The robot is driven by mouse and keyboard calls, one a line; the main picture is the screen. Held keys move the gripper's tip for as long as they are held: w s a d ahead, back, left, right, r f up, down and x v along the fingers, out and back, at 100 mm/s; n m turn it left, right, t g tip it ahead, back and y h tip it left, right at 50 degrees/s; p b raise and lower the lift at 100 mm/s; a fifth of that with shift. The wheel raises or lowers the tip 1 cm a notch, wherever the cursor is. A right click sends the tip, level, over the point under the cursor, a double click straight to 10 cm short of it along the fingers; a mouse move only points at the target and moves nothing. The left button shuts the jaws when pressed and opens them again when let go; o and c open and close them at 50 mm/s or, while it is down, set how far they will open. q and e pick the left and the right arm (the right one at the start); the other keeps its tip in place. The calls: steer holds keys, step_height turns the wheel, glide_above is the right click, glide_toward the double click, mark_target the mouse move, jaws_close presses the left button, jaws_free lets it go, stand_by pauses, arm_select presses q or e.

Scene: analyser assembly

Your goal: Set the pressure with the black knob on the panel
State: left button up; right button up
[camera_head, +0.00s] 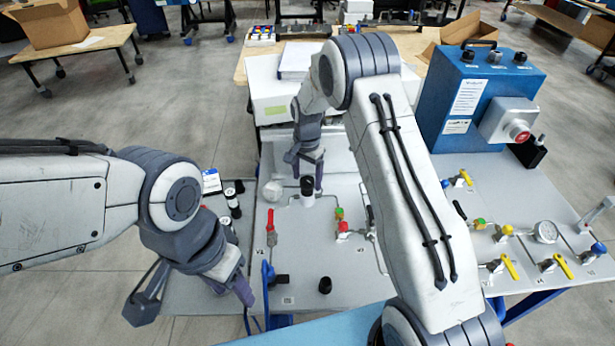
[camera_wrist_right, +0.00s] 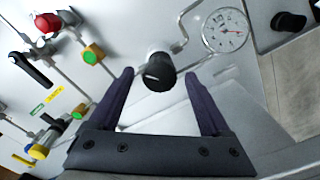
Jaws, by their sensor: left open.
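The black knob (camera_head: 307,186) stands on the light grey panel (camera_head: 310,255), in the middle of the head view. It also shows in the right wrist view (camera_wrist_right: 158,74), with a round pressure gauge (camera_wrist_right: 226,30) beside it. The gauge dial also shows in the head view (camera_head: 272,191). My right gripper (camera_head: 305,172) is over the knob. In the wrist view its two purple fingers (camera_wrist_right: 160,90) are apart, with the knob between and slightly beyond their tips; I see no contact. My left gripper (camera_head: 192,292) is open and empty, at the panel's left front edge.
A red-handled valve (camera_head: 271,225), another red knob (camera_head: 343,227) and a small black knob (camera_head: 325,285) stand on the panel. A blue box (camera_head: 480,95) is at the right back. Yellow-handled valves (camera_head: 510,267) are at the right.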

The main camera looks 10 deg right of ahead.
mark_target(307, 180)
step_height(307, 180, up, 10)
steer(key=b, duration=0.1)
steer(key=shift+r+b, duration=0.25)
steer(key=shift+b, duration=0.15)
stand_by(0.4)
steer(key=s+a+r+n, duration=0.35)
steer(key=s+a, duration=0.25)
steer(key=s, duration=0.3)
steer(key=s+a+r+n, duration=0.3)
steer(key=s+a+n, duration=0.25)
steer(key=s, duration=0.25)
steer(key=s+n+y, duration=0.1)
steer(key=s+n, duration=0.7)
steer(key=s, duration=1.1)
steer(key=shift+d+f, duration=0.2)
steer(key=shift+f, duration=0.15)
